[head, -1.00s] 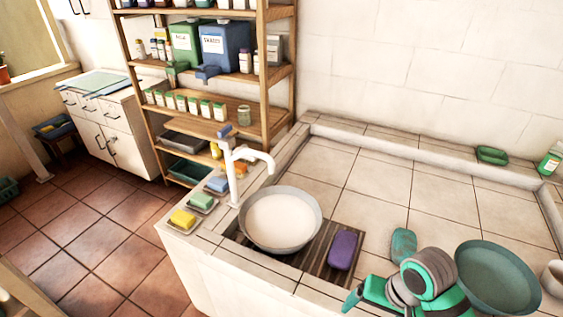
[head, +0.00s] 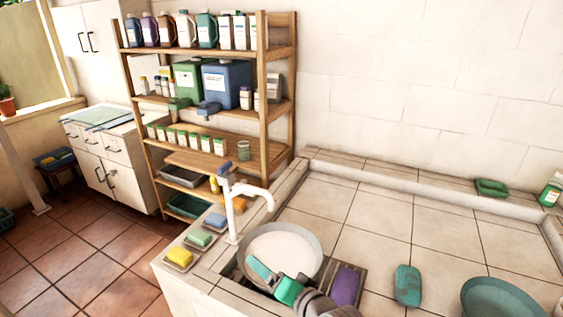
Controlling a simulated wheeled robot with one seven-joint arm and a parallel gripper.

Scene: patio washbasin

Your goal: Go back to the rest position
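My gripper (head: 264,273) is low in the picture, in front of the near part of the round grey basin (head: 309,237), which holds pale liquid. Its teal and green parts overlap the basin's near rim in this view. I see nothing held, but the finger gap is not clear. The lower part of my arm runs off the bottom edge. A purple block (head: 346,286) lies on the dark slatted board to the right of my gripper, partly covered by my arm.
A white tap (head: 235,205) stands behind the basin. Yellow, green and blue soaps sit in dishes on the left ledge. A teal block (head: 407,285) and a teal bowl (head: 500,300) are on the tiles at right. A wooden shelf (head: 280,105) with bottles stands behind. The tiled middle is clear.

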